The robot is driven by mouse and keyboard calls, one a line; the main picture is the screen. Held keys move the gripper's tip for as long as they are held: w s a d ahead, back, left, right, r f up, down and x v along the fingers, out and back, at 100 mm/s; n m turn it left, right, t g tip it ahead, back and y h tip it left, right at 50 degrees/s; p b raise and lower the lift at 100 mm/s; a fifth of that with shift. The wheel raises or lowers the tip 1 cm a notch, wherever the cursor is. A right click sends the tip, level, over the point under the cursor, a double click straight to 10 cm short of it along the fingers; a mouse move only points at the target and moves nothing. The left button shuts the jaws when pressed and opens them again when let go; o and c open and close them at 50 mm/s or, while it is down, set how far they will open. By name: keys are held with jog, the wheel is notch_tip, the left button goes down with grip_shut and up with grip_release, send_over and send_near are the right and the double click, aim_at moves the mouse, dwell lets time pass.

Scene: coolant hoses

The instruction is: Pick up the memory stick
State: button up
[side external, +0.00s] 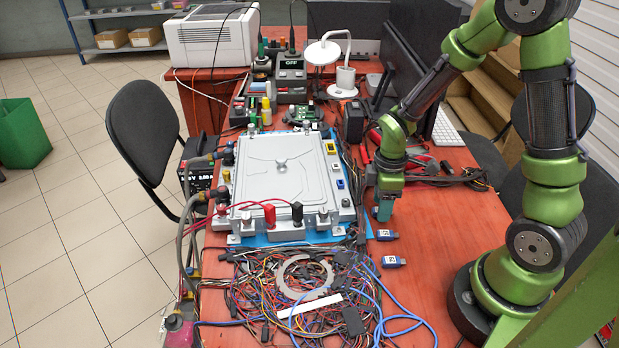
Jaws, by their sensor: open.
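Two small blue pieces with white labels and metal ends, which look like memory sticks, lie on the red-brown table right of the grey case. One memory stick (387,235) is farther back; the other memory stick (393,261) is a little nearer the camera. My gripper (383,216) points down just behind the farther stick, with its teal fingertips apart from it in the picture. The gap between the fingers is hard to see from this side. Nothing shows held in it. The exact height of the fingertips above the table cannot be told.
A grey metal case (278,178) on a blue mat stands left of my gripper. A tangle of wires (290,285) fills the front, with a blue cable (400,318) near the sticks. Pliers and cables (425,170) lie behind. The table right of the sticks is clear.

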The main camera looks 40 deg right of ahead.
jog(key=shift+f, duration=0.45)
jog(key=shift+c, duration=0.3)
grip_shut()
jog(key=shift+r, duration=0.1)
notch_tip(320, 180, up, 10)
